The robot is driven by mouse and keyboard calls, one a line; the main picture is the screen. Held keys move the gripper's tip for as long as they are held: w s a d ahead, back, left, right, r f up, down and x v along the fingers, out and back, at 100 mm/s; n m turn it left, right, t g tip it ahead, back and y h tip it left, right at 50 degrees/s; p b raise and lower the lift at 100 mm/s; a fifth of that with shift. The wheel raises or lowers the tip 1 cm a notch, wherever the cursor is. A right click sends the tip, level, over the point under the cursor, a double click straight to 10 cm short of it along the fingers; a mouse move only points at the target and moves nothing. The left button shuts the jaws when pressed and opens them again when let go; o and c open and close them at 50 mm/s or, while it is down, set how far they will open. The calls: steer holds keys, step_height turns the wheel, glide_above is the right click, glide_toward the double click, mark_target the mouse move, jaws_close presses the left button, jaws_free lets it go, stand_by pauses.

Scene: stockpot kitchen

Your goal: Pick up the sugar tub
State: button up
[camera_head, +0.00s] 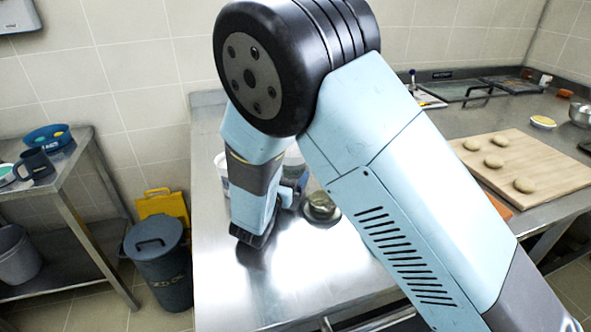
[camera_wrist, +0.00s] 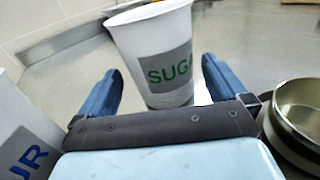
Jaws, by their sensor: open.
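The sugar tub is a white, tapered tub with a grey label and green letters. It stands upright in the middle of the wrist view (camera_wrist: 155,35). My gripper (camera_wrist: 163,72) is open, with one blue finger on each side of the tub. Gaps show between the fingers and the tub, and I cannot tell how deep it sits between them. In the head view my arm covers most of this spot. Pale tub parts show on both sides of my arm, but their labels are hidden.
A second white tub (camera_wrist: 22,125) with blue letters "UR" stands close at left. A round metal pan (camera_wrist: 300,108) is close at right; a metal vessel (camera_head: 320,207) shows beside my arm. The steel counter (camera_head: 225,290) is clear in front. A board with dough (camera_head: 535,165) lies right.

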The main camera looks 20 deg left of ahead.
steer(key=w, duration=0.4)
steer(key=shift+w, duration=0.35)
steer(key=shift+c, duration=0.2)
steer(key=c, duration=0.9)
